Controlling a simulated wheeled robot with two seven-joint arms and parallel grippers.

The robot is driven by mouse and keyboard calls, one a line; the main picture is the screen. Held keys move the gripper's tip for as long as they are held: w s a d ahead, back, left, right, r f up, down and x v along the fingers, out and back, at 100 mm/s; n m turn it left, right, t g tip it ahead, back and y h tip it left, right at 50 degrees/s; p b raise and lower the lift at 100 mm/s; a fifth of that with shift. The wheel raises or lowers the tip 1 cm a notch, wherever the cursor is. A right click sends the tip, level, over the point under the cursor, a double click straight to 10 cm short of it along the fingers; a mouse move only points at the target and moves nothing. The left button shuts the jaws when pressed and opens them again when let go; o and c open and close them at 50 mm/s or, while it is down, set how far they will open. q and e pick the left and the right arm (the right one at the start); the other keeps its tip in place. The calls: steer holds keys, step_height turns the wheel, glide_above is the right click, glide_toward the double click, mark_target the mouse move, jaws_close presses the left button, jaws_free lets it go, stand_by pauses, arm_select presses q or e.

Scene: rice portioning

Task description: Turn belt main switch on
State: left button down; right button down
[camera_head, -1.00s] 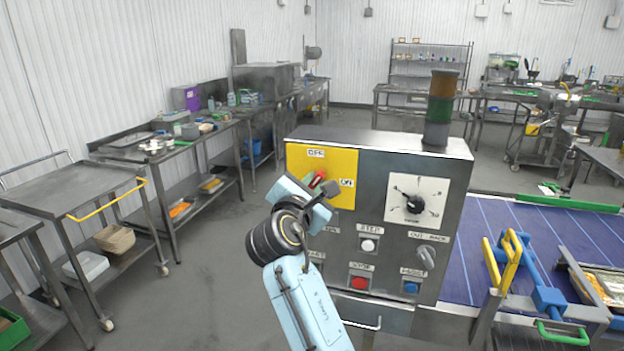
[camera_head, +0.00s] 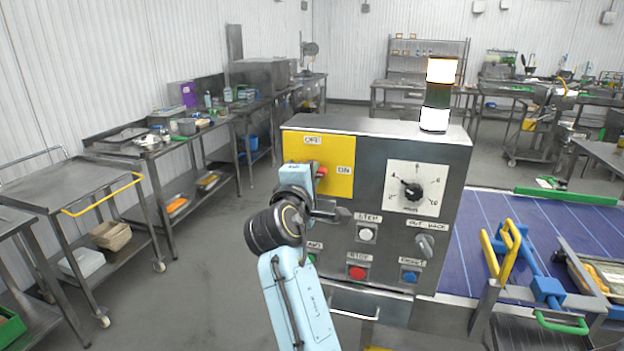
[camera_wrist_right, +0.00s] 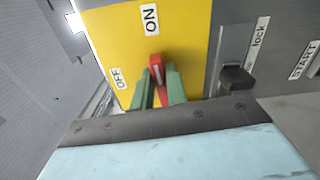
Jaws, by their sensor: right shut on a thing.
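The belt main switch (camera_head: 322,172) is a red handle on the yellow plate (camera_head: 334,184) at the upper left of the grey control box (camera_head: 376,170). In the right wrist view its red handle (camera_wrist_right: 156,68) points toward the ON label (camera_wrist_right: 150,19), with the OFF label (camera_wrist_right: 118,78) off to the left. My right gripper (camera_wrist_right: 159,88) is shut on the handle, a green finger on each side. In the head view my right gripper (camera_head: 317,172) partly hides the switch. My left gripper is not in view.
A signal tower (camera_head: 437,95) on the box has bright upper and lower segments. The box also bears a dial (camera_head: 411,189), a red button (camera_head: 357,273) and a blue button (camera_head: 410,277). The blue belt (camera_head: 483,240) lies to the right. Open floor is at left.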

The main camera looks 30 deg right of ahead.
steer(key=shift+f+m, duration=0.1)
steer(key=shift+m, duration=0.6)
steer(key=c, duration=1.4)
jaws_free()
steer(key=b+v, duration=0.2)
steer(key=v, duration=0.5)
steer(key=shift+s+a, duration=0.15)
steer(key=shift+a, duration=0.1)
